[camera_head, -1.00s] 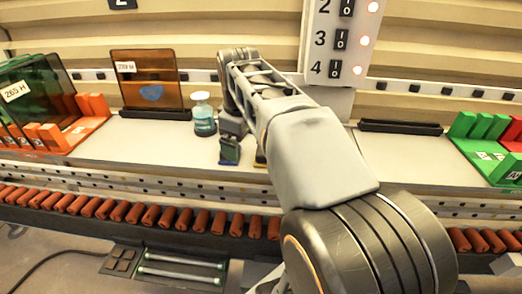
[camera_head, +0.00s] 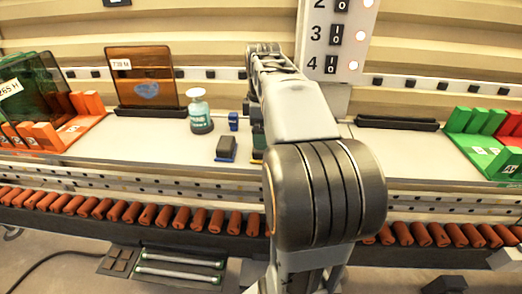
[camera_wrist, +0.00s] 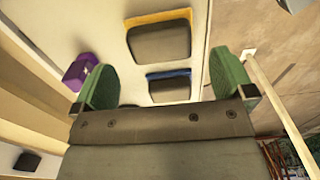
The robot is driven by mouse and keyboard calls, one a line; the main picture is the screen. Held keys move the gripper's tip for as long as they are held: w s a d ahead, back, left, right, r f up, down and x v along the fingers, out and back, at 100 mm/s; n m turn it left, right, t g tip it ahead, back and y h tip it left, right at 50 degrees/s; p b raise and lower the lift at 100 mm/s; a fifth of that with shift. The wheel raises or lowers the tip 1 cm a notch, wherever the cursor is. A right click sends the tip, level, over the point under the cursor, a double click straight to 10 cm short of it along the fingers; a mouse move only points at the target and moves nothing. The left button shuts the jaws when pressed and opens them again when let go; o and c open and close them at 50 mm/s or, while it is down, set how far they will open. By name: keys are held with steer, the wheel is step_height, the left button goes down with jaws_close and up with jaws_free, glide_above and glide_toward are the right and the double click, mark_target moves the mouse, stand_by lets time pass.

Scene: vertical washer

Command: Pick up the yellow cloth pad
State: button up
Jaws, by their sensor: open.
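The yellow cloth pad (camera_wrist: 160,38) shows in the wrist view as a dark grey block with a yellow-orange edge. It lies on the pale shelf beyond my fingertips, near the top of the picture. My gripper (camera_wrist: 160,82) is open, with its two green fingertips wide apart and nothing held between them. A similar dark pad with a blue edge (camera_wrist: 168,86) shows between the fingertips, nearer than the yellow one. In the head view this blue-edged pad (camera_head: 226,149) sits left of my arm. There my arm largely hides my gripper, and I cannot make out the yellow pad clearly.
A purple object (camera_wrist: 79,72) is beside the left fingertip in the wrist view. Green bins (camera_head: 486,140) are at right. The shelf between arm and bins is mostly clear.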

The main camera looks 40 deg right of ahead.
steer(key=shift+w+a+f+p, duration=0.15)
steer(key=shift+f+p, duration=0.15)
steer(key=shift+f, duration=2.4)
steer(key=shift+c, duration=0.3)
steer(key=c, duration=0.8)
